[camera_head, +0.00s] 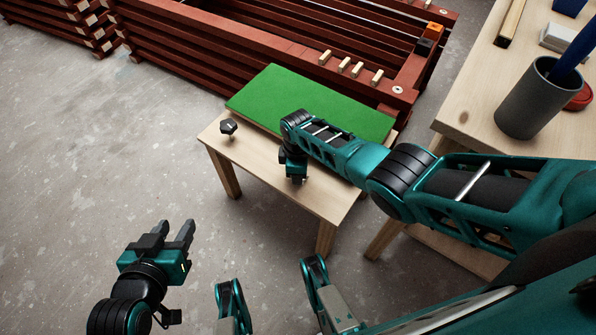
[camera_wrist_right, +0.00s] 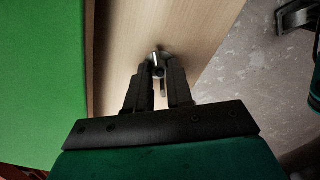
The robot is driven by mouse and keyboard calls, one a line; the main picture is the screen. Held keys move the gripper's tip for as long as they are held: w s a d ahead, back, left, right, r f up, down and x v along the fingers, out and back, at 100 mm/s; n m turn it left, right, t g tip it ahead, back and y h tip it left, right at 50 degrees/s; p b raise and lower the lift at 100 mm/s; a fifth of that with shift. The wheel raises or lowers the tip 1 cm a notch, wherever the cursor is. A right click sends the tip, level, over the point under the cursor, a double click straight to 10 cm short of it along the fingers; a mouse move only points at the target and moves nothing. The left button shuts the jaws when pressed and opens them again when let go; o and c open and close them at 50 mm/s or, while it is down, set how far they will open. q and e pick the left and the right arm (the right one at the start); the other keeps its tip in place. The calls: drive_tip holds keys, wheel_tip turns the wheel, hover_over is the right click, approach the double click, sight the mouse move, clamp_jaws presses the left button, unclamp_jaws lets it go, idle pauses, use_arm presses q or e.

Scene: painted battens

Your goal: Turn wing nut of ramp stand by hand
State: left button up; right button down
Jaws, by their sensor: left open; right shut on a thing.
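The ramp stand (camera_head: 328,200) is a low, pale wooden table with a green board (camera_head: 300,92) on top. My left gripper (camera_head: 177,228) is open and empty, above the floor left of the stand.
Red-brown painted battens (camera_head: 190,50) are stacked behind the stand, with small pale blocks (camera_head: 343,65) on them. A wooden table (camera_head: 465,95) at the right carries a grey cup (camera_head: 530,105). The concrete floor (camera_head: 90,150) at the left is clear.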

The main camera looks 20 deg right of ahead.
idle(0.4)
drive_tip(key=c, duration=1)
unclamp_jaws()
drive_tip(key=shift+r, duration=0.1)
drive_tip(key=shift+r+p, duration=0.25)
drive_tip(key=shift+p, duration=0.1)
wheel_tip(320, 180, up, 12)
drive_tip(key=p, duration=0.7)
drive_tip(key=shift+p, duration=0.4)
